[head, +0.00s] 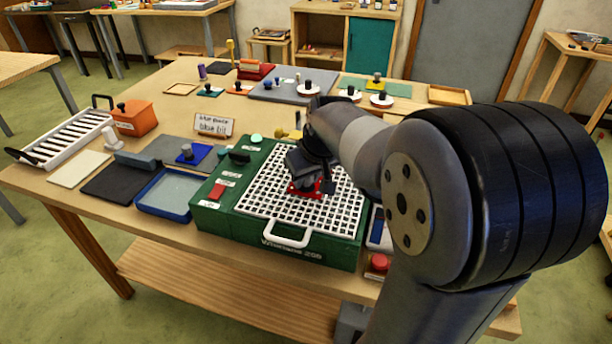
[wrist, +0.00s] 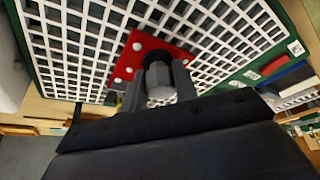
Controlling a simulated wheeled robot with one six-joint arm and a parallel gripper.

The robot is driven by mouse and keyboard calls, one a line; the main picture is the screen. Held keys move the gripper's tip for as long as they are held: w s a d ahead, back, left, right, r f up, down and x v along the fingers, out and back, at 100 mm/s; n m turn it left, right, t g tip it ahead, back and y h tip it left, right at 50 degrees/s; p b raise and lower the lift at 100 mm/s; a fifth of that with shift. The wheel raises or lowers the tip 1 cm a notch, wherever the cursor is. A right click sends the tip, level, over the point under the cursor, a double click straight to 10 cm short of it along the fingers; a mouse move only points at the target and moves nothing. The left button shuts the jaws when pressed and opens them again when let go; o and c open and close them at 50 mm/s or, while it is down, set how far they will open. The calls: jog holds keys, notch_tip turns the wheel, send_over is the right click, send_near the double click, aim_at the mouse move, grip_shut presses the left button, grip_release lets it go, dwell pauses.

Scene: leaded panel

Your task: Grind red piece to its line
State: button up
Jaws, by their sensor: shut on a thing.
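The red piece (wrist: 150,52) is a flat red plate with several pale dots and a dark knob. My gripper (wrist: 160,84) is shut on the knob in the wrist view. In the head view the red piece (head: 306,189) shows below my gripper (head: 308,172), at the white grid of the green grinder (head: 216,216). I cannot tell whether the plate touches the grid. My gripper hides part of the piece, and its line cannot be made out. The white grid (head: 258,201) has a handle loop at its front.
A blue-rimmed tray (head: 169,212) and a dark mat (head: 119,184) lie left of the grinder. A white slotted rack (head: 66,137) and an orange box (head: 135,118) stand farther left. Knobbed pieces lie on a grey board (head: 267,88) behind.

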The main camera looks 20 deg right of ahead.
jog(key=shift+d, duration=0.1)
jog(key=shift+s+d, duration=0.35)
jog(key=shift+d, duration=0.2)
jog(key=shift+s+d, duration=0.35)
jog(key=shift+d, duration=0.2)
jog(key=shift+a, duration=0.1)
jog(key=shift+w+a, duration=0.5)
jog(key=shift+a, duration=0.15)
jog(key=shift+s+a, duration=0.1)
jog(key=shift+s+a, duration=0.55)
jog(key=shift+s, duration=0.25)
jog(key=shift+s+a, duration=0.55)
jog(key=shift+s, duration=0.2)
